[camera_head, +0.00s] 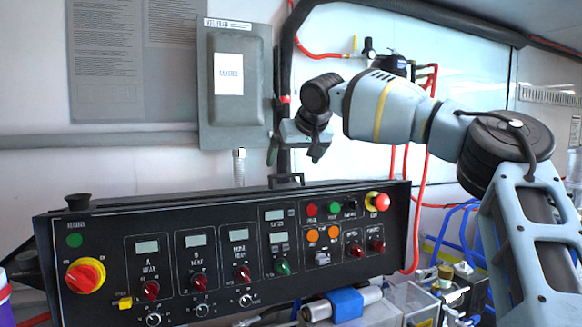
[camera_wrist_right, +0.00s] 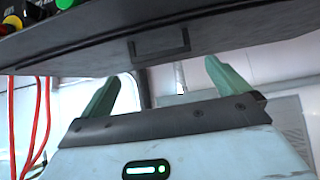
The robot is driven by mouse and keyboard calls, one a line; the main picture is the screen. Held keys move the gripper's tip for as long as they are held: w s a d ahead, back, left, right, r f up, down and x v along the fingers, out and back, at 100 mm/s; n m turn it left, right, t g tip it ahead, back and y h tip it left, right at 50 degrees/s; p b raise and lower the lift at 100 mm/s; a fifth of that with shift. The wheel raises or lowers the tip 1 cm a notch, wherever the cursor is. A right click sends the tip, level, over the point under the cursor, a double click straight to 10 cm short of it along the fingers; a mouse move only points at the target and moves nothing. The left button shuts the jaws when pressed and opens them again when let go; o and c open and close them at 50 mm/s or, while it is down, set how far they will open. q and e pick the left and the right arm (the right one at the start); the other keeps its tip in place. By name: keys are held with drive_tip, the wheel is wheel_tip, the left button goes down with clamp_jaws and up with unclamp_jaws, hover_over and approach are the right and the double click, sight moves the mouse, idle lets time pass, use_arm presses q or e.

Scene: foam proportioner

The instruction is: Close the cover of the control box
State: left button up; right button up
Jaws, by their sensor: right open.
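The black control box (camera_head: 210,262) with its panel of knobs, displays and buttons spans the lower middle of the head view. A small dark handle (camera_head: 286,180) stands on its top edge; the frames do not show clearly how far its cover is open. In the right wrist view the handle (camera_wrist_right: 160,45) sits on the dark panel surface (camera_wrist_right: 230,38). My right gripper (camera_head: 296,150) is above the handle in the head view. Its two green fingers (camera_wrist_right: 160,82) are apart and empty, pointing towards the handle without gripping it. My left gripper is not in view.
A grey wall box (camera_head: 235,110) with a white label is just behind and left of my right gripper. Red hoses (camera_head: 420,190) hang to the right of the panel. Pipes and fittings (camera_head: 440,290) crowd the lower right.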

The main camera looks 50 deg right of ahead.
drive_tip(key=shift+v, duration=1.65)
